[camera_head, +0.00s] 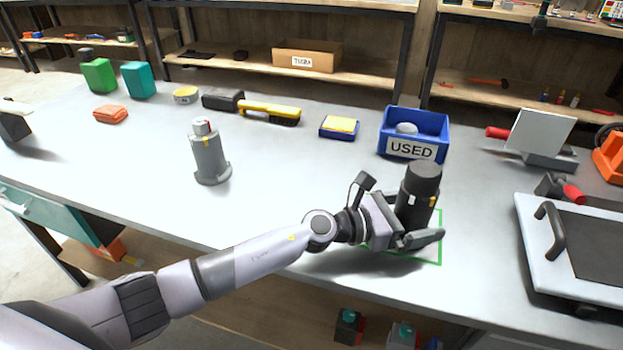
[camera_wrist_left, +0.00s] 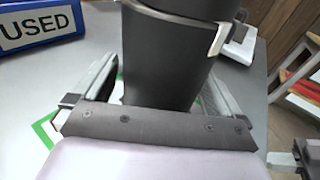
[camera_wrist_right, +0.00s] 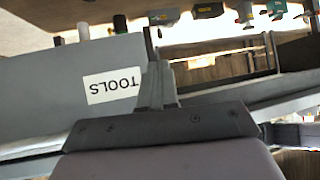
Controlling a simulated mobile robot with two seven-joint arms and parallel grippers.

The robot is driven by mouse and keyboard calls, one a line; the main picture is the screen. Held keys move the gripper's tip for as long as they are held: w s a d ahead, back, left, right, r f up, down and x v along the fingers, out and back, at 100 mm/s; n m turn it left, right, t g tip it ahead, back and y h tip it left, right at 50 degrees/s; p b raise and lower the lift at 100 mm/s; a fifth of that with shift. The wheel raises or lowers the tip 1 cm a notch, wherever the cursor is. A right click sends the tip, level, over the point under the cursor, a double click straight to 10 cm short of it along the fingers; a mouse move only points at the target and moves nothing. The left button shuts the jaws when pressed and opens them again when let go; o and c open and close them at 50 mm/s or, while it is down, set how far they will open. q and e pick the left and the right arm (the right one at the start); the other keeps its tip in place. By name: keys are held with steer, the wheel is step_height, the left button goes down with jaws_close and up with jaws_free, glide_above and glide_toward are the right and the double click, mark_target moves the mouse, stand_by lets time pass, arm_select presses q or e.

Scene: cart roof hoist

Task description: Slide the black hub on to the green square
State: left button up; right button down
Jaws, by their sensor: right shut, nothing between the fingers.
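The black hub (camera_head: 419,185) stands upright on the table at the green square (camera_head: 440,240); my gripper hides its base, so I cannot tell if it is wholly inside the outline. A bit of green outline also shows in the left wrist view (camera_wrist_left: 46,128). My left gripper (camera_head: 408,226) is low around the hub, with its fingers wide apart on either side. In the left wrist view, narrow gaps show beside the hub (camera_wrist_left: 165,65), and the fingertips are partly hidden. My right gripper (camera_wrist_right: 158,85) is shut and empty, in front of a grey surface labelled TOOLS.
A blue USED bin (camera_head: 415,128) stands just behind the hub. A grey flanged cylinder (camera_head: 208,155) stands to the left. A white-framed panel with a black handle (camera_head: 575,250) lies to the right. The table between the cylinder and my left gripper is clear.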

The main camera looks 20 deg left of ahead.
mark_target(396, 212)
arm_select(q)
steer(key=shift+a+r, duration=0.2)
steer(key=shift+r, duration=0.25)
steer(key=shift+r+p+v, duration=0.25)
steer(key=shift+p+v, duration=0.5)
steer(key=shift+v, duration=0.4)
steer(key=shift+r+p+v, duration=0.2)
steer(key=shift+p+v, duration=0.15)
steer(key=shift+v, duration=1)
steer(key=shift+r+p+v, duration=0.2)
steer(key=shift+p+v, duration=0.15)
steer(key=shift+v, duration=1)
steer(key=shift+f, duration=0.2)
steer(key=shift+s+a, duration=0.2)
steer(key=shift+a, duration=0.2)
steer(key=v, duration=1.1)
steer(key=shift+s+r, duration=0.1)
steer(key=shift+r, duration=0.05)
